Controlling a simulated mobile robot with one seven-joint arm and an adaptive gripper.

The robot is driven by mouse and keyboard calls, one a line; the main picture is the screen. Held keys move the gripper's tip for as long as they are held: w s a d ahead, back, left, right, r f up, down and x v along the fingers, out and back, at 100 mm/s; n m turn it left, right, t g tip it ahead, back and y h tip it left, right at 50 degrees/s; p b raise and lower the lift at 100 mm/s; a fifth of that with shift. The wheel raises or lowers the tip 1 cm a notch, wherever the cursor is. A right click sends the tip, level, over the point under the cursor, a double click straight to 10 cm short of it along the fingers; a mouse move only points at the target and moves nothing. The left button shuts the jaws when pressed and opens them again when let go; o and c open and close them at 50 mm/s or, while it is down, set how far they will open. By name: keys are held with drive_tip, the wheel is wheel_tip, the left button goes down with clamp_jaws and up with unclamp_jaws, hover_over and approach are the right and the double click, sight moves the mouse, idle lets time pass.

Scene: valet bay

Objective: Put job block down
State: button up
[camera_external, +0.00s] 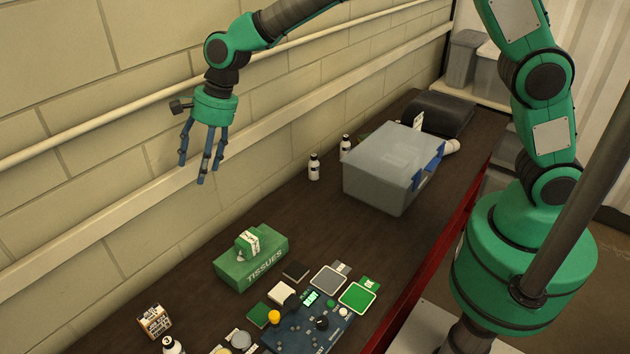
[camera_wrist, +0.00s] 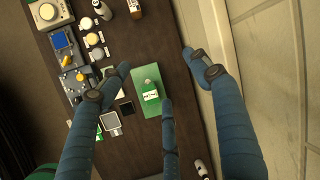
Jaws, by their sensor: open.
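My gripper (camera_external: 203,165) is open and empty, with its blue fingers pointing down in the air near the wall. In the wrist view its fingers (camera_wrist: 155,85) are spread around the view of a green tissue box (camera_wrist: 146,105). The tissue box (camera_external: 240,268) stands on the dark bench below my gripper. A small block with dark printing (camera_external: 155,320) stands at the near left. I cannot tell which is the job block.
A blue-grey control panel (camera_external: 305,328) and several small tiles crowd the near bench. The bench (camera_external: 275,205) is bare between the tissue box and bin.

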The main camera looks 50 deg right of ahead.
drive_tip(key=s+d+r+n+t, duration=0.1)
drive_tip(key=s+d+r+n, duration=0.1)
drive_tip(key=s+d+r, duration=0.55)
drive_tip(key=s+d+r+n+h, duration=0.15)
drive_tip(key=d+r, duration=0.25)
drive_tip(key=d, duration=0.7)
drive_tip(key=s+d+r+n+t, duration=0.1)
drive_tip(key=s+d+r+n, duration=0.2)
drive_tip(key=s+d+r, duration=0.45)
drive_tip(key=s+d+f+n+t+h, duration=0.1)
drive_tip(key=s+d+n, duration=0.5)
drive_tip(key=s+d, duration=1.4)
drive_tip(key=s+f+h, duration=0.1)
drive_tip(key=s+f, duration=0.1)
drive_tip(key=s, duration=0.2)
drive_tip(key=shift+d+t, duration=0.15)
drive_tip(key=shift+t, duration=0.25)
drive_tip(key=shift+h, duration=0.25)
wheel_tip(320, 180, down, 17)
drive_tip(key=b, duration=1.7)
